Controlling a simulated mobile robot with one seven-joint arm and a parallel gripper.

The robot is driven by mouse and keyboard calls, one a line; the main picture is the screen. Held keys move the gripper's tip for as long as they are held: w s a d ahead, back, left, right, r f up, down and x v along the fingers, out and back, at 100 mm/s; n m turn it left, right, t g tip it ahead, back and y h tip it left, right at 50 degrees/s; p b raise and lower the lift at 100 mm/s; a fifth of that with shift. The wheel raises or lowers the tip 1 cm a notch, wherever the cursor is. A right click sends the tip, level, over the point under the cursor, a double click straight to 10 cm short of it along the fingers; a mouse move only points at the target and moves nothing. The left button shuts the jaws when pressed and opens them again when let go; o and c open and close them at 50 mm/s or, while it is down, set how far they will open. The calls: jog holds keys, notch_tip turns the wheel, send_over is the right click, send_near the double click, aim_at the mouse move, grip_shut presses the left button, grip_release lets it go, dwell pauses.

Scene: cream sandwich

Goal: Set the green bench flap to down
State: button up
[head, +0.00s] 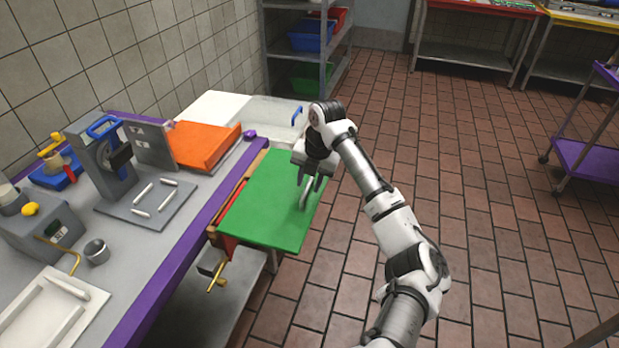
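The green bench flap (268,205) sticks out from the bench's purple-edged side, roughly level with the bench top. A pale curved handle (305,194) stands on the flap near its outer right edge. My gripper (309,184) points down over that part of the flap, right at the handle. Its two dark fingers are apart, and I cannot tell whether they touch the handle. A yellow-handled lever (217,277) shows below the flap's near corner, by a red part (228,243) under the flap.
The grey bench (150,232) on the left carries a clamp device (112,160), a metal cup (97,251) and a white tray (50,312). An orange panel (203,145) lies beyond the flap. Shelving (308,55) stands behind.

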jog(key=shift+c, duration=0.2)
grip_shut()
jog(key=shift+a+f, duration=0.1)
jog(key=shift+f, duration=0.1)
